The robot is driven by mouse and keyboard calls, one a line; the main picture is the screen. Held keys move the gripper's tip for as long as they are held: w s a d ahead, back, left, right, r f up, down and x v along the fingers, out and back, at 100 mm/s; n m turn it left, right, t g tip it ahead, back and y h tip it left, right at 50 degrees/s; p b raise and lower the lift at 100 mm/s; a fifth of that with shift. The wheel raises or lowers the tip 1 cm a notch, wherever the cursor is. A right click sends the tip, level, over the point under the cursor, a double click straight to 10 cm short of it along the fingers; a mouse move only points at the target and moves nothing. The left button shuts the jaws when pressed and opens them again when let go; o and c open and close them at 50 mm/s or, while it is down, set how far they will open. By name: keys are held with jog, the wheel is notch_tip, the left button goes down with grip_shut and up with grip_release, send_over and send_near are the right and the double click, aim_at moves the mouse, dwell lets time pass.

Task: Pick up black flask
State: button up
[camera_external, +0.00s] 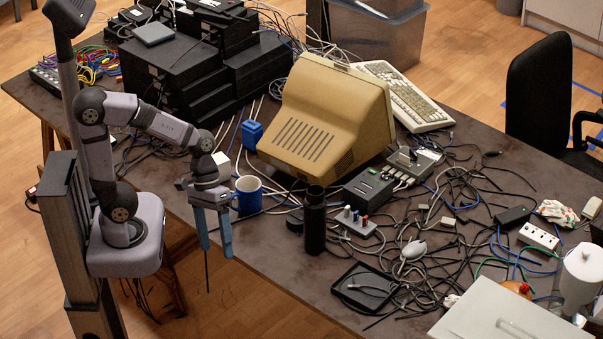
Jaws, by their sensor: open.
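The black flask (315,222) stands upright on the dark table, right of my gripper and in front of the old beige monitor. It is a tall, narrow cylinder. My gripper (218,250) points down with its two blue fingers apart and nothing between them. It hangs near the table's front left edge, a clear gap to the left of the flask.
A blue mug (248,195) stands just behind my gripper, between it and the monitor (327,115). A small connector board (355,221) and a black tray (364,287) lie right of the flask. Tangled cables (440,250) cover the table's right part. The front left edge is mostly bare.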

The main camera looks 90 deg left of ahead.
jog(key=w+a+n+t+h+b, duration=0.35)
jog(key=w+n+t+b, duration=0.55)
jog(key=w+n, duration=0.5)
jog(key=w+a+r+n+t+y+b, duration=0.2)
jog(key=w+a+n+t+y+b, duration=0.15)
jog(key=a+n, duration=0.35)
jog(key=w+a+r+n+t+y+b, duration=0.1)
jog(key=w+a+n+t+y+b, duration=0.25)
jog(key=a, duration=0.55)
jog(key=n+h+p, duration=0.1)
jog(key=n, duration=0.1)
send_near(316, 216)
notch_tip(316, 216, down, 4)
jog(key=w+a, duration=0.3)
jog(key=shift+t, duration=0.4)
jog(key=shift+w+d+r+p, duration=0.1)
jog(key=shift+w+d+p, duration=0.15)
jog(key=shift+w, duration=0.95)
jog(key=shift+w+d+r+p, duration=0.1)
jog(key=shift+w+d+p, duration=0.1)
jog(key=shift+w, duration=0.95)
jog(key=shift+w+d+r+p, duration=0.15)
jog(key=shift+w+d, duration=0.1)
jog(key=shift+w, duration=0.95)
jog(key=shift+f, duration=0.1)
jog(key=shift+c, duration=0.3)
